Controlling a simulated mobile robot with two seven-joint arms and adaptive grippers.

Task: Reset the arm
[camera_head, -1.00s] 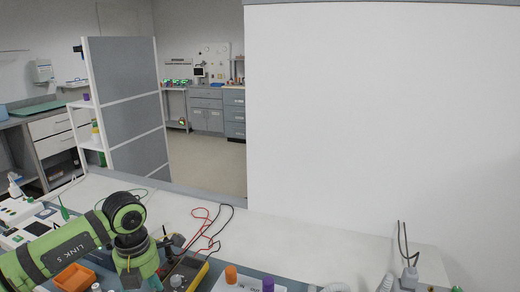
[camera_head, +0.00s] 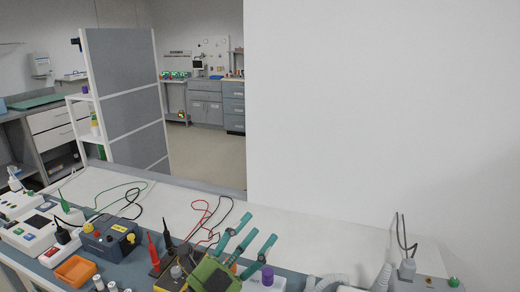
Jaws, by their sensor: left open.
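My left gripper (camera_head: 259,227) shows at the bottom middle of the head view, over the near part of the bench. Its olive-green body is at the lower frame edge, and its teal fingers point up and to the right. The fingers are spread apart with nothing seen between them. The rest of my left arm is below the frame. My right gripper is not in view.
The white bench (camera_head: 330,240) holds an orange tray (camera_head: 76,270), a blue-grey box with yellow sockets (camera_head: 110,238), red and black leads (camera_head: 203,225) and a purple-capped item (camera_head: 267,275) close to my gripper. A white wall (camera_head: 380,110) stands behind.

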